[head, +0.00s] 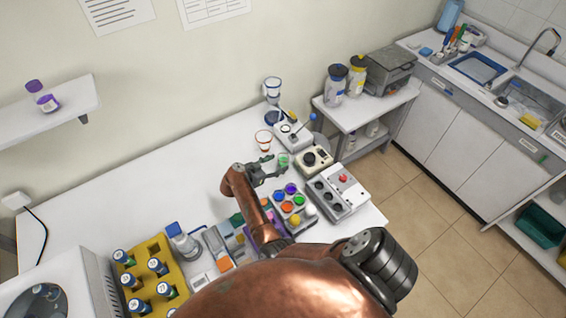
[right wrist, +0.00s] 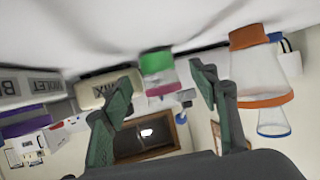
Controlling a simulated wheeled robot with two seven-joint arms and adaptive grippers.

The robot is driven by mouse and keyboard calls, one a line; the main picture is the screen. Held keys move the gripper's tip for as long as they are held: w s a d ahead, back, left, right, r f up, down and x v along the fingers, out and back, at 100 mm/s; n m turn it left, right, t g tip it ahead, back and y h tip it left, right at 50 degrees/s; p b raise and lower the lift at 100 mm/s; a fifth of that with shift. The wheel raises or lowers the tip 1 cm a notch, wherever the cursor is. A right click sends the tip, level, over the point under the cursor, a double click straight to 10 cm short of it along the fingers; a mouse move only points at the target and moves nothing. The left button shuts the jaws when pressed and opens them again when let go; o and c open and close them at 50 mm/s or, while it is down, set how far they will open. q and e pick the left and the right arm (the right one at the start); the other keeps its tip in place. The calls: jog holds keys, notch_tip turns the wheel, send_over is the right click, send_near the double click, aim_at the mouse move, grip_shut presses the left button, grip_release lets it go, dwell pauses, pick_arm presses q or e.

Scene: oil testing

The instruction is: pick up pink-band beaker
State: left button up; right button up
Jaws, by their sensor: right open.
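The pink-band beaker (right wrist: 158,68) is a small clear vessel with green contents and a pink band. The right wrist view is upside down, with the white tabletop along its top. In the head view the beaker (head: 283,160) stands on the table just beyond my right gripper (head: 274,169). My right gripper (right wrist: 162,88) is open and empty, and the beaker shows between its two fingertips. I cannot tell whether the fingertips reach around it. My left gripper is not in view.
An orange-band beaker (head: 264,140) stands close by; it is also in the right wrist view (right wrist: 262,68), with a blue-band vessel (right wrist: 273,122) behind it. A hotplate-like device (head: 314,158) and a rack of coloured caps (head: 288,205) are near. The table's left side is clear.

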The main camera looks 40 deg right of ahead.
aim_at(279, 162)
jog(key=b+x, duration=0.2)
jog(key=x, duration=0.1)
jog(key=shift+d+f, duration=0.15)
jog(key=shift+f, duration=0.05)
jog(key=shift+d, duration=0.35)
jog(key=shift+r, duration=0.1)
jog(key=shift+c, duration=0.6)
jog(key=c, duration=1.1)
jog(key=shift+c, duration=0.4)
